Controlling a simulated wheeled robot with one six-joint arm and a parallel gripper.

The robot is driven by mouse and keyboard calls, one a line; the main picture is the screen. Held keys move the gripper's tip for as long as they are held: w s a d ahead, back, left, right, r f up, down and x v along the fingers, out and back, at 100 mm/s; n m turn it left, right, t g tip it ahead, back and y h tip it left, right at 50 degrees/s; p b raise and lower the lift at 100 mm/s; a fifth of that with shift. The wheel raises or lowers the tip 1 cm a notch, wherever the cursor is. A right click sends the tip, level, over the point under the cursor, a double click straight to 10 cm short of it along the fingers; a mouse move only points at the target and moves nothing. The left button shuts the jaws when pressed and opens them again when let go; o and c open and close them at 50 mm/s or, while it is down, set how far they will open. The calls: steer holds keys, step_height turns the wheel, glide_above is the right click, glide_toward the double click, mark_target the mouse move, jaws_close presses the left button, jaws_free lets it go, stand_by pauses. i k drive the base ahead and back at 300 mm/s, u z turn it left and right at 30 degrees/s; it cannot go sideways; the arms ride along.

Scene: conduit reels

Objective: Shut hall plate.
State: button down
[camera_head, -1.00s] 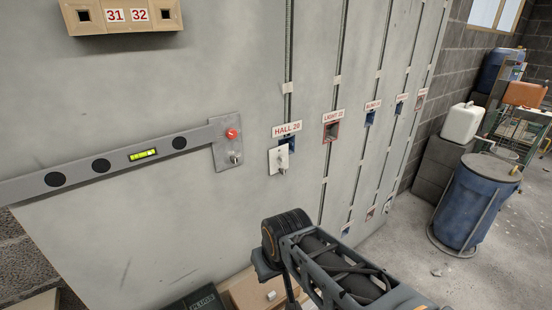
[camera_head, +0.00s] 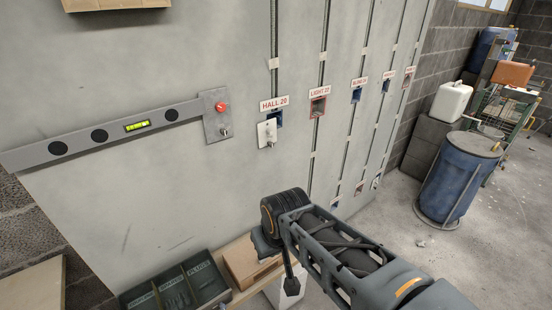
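The hall plate (camera_head: 267,133) is a small white plate with a knob, just below the label "HALL 20" (camera_head: 274,104) on the grey wall panel. It sits off to the left of a blue wall box (camera_head: 279,118), part of which shows uncovered beside it. My arm comes in from the lower right, and its dark wrist end is below the plate, apart from it. My gripper's fingers are not clearly visible; they are hidden behind the wrist or too dark to make out.
A spirit level (camera_head: 100,135) is fixed across the panel at left, ending at a metal plate with a red button (camera_head: 221,107). A red box (camera_head: 317,107) sits right of the hall box. A compartment tray (camera_head: 178,285) and wooden box (camera_head: 246,262) stand below. A blue barrel (camera_head: 457,180) stands right.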

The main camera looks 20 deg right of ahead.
mark_target(267, 130)
steer(key=u, duration=0.35)
steer(key=k, duration=0.2)
steer(key=z, duration=1.15)
steer(key=i, duration=0.55)
steer(key=u, duration=1.45)
